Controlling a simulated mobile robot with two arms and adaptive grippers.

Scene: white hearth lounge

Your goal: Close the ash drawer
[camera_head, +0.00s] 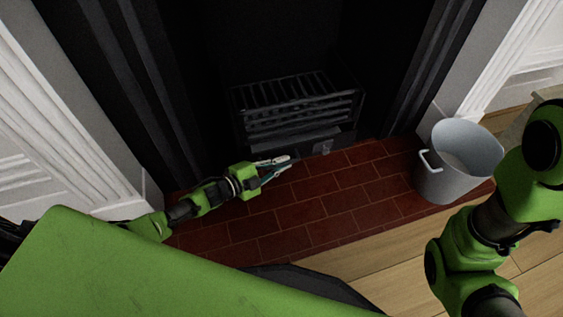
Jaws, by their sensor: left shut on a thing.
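The ash drawer (297,144) is the dark box low under the black fire grate (298,102), inside the fireplace. Its front edge seems to stand a little forward of the bars; dark shading hides how far. My left gripper (283,166) reaches in from the left, low over the brick hearth, with its fingertips at the drawer's front. It is shut on the drawer's front part, probably its handle, which the fingers hide. My right arm shows at the right edge, but its gripper is out of the picture.
A grey metal bucket (447,184) with a side handle stands on the right of the red brick hearth (330,212). White fireplace surrounds rise at left and right. The bricks between gripper and bucket are clear. Wooden floor (400,243) lies in front.

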